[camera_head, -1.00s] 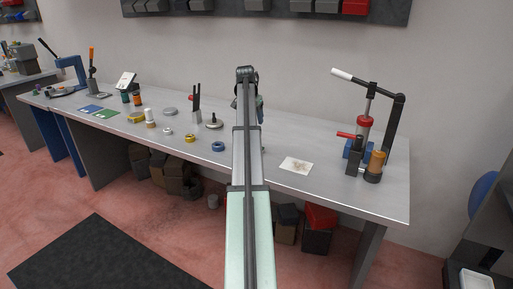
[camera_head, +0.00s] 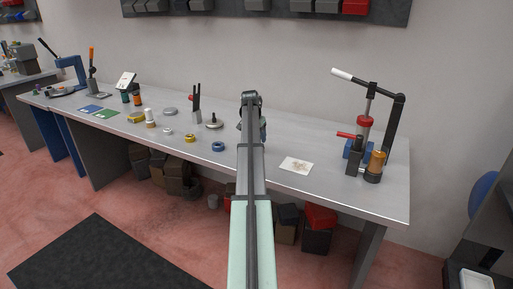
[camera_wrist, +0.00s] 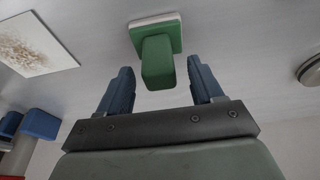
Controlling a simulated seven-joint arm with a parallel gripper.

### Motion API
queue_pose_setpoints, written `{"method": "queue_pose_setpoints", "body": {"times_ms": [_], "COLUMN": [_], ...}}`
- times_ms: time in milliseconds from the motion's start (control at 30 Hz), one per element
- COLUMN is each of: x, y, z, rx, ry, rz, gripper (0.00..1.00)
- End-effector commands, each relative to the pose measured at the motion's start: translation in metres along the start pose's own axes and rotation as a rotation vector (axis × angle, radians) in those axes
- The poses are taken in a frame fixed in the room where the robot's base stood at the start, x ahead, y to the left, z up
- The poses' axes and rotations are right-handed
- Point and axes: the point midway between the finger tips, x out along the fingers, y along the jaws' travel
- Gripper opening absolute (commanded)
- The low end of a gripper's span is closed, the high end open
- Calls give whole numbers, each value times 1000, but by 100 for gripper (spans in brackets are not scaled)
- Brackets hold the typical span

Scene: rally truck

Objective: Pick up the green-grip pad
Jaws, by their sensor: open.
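The green-grip pad shows in the wrist view as a green block grip (camera_wrist: 158,62) on a square green base with a pale underside, resting on the grey bench top. My gripper (camera_wrist: 160,80) is open, with its two blue fingers to the left and right of the grip's near end. I cannot tell how far the fingertips reach along the grip, and no contact shows. In the head view my arm (camera_head: 252,190) reaches over the bench and hides the pad. Only a bit of the blue gripper shows there, behind the arm's end.
A stained white card (camera_head: 296,165) lies on the bench right of the arm. A lever press (camera_head: 365,140) stands farther right. Left of the arm are a blue ring (camera_head: 218,146), a yellow ring (camera_head: 190,138) and a dark knobbed disc (camera_head: 214,122). A wall stands behind the bench.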

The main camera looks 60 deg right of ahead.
Motion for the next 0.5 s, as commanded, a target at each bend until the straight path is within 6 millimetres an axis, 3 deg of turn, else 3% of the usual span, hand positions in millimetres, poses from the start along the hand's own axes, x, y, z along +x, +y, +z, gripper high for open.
{"method": "queue_pose_setpoints", "body": {"times_ms": [167, 400, 500], "x": [21, 24, 23], "y": [0, 0, 0], "z": [0, 0, 0], "rx": [0, 0, 0], "ry": [-1, 0, 0], "rz": [1, 0, 0], "gripper": [66, 66, 57]}}
